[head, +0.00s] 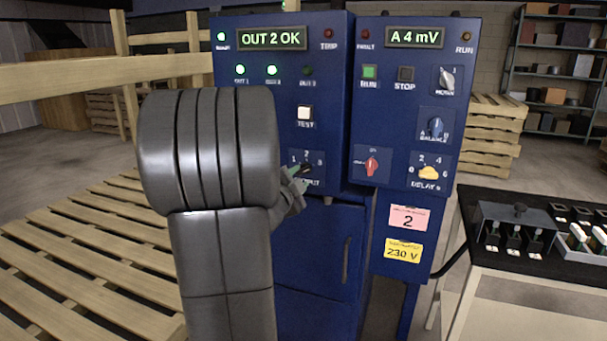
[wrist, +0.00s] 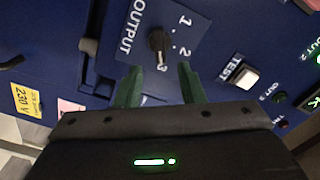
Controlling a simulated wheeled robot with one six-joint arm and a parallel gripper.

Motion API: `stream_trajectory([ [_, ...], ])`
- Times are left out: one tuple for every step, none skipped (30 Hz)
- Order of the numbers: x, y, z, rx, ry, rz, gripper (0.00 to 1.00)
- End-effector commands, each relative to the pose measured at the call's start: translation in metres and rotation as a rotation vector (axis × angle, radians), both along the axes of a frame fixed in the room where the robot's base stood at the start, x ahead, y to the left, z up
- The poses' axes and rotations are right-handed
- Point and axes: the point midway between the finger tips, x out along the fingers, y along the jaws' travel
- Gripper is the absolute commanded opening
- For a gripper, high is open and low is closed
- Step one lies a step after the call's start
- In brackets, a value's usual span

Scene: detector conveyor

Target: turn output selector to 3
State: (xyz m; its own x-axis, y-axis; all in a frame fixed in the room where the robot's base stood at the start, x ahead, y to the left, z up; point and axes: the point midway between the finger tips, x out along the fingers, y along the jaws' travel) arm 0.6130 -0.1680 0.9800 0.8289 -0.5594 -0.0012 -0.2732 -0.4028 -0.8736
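The output selector is a small dark knob (wrist: 158,42) on the blue panel, with 1, 2 and 3 printed around it. In the wrist view it lies just beyond the fingertips, between their lines. In the head view the knob (head: 307,169) is partly covered by my gripper (head: 297,179). My gripper (wrist: 160,68) is open, its two green fingers apart with nothing visible between them. The display (head: 272,38) reads OUT 2 OK. The OUT 1 and OUT 2 lamps glow green; the OUT 3 lamp (head: 308,70) is dark.
A white TEST button (head: 305,113) sits above the selector. A wooden pallet (head: 90,250) lies left; a black-topped table (head: 540,270) stands right.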

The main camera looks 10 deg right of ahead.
Motion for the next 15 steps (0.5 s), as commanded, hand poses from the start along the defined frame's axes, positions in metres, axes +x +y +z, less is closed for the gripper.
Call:
stream_trajectory([
  [-0.011, 0.008, 0.001, 0.000, 0.000, 0.004, 0.35],
  [-0.016, 0.012, 0.001, 0.000, 0.000, 0.004, 0.35],
  [-0.024, 0.017, 0.001, -0.001, 0.000, 0.004, 0.35],
  [-0.029, 0.021, 0.001, -0.001, 0.001, 0.004, 0.35],
  [-0.034, 0.025, 0.001, 0.000, 0.000, 0.004, 0.35],
  [-0.041, 0.029, 0.001, 0.000, 0.000, 0.003, 0.35],
  [-0.045, 0.031, 0.001, 0.000, 0.001, 0.003, 0.35],
  [-0.049, 0.034, 0.001, 0.000, 0.001, 0.003, 0.35],
  [-0.054, 0.038, 0.001, -0.001, 0.000, 0.004, 0.35],
  [-0.057, 0.040, 0.001, 0.000, 0.000, 0.003, 0.35],
  [-0.060, 0.041, 0.000, 0.001, 0.001, 0.003, 0.35],
  [-0.063, 0.043, 0.000, 0.001, 0.001, 0.003, 0.35],
  [-0.065, 0.044, 0.000, 0.001, 0.001, 0.002, 0.35],
  [-0.066, 0.045, 0.000, 0.001, 0.001, 0.002, 0.35],
  [-0.067, 0.046, 0.000, 0.000, 0.000, 0.001, 0.35],
])
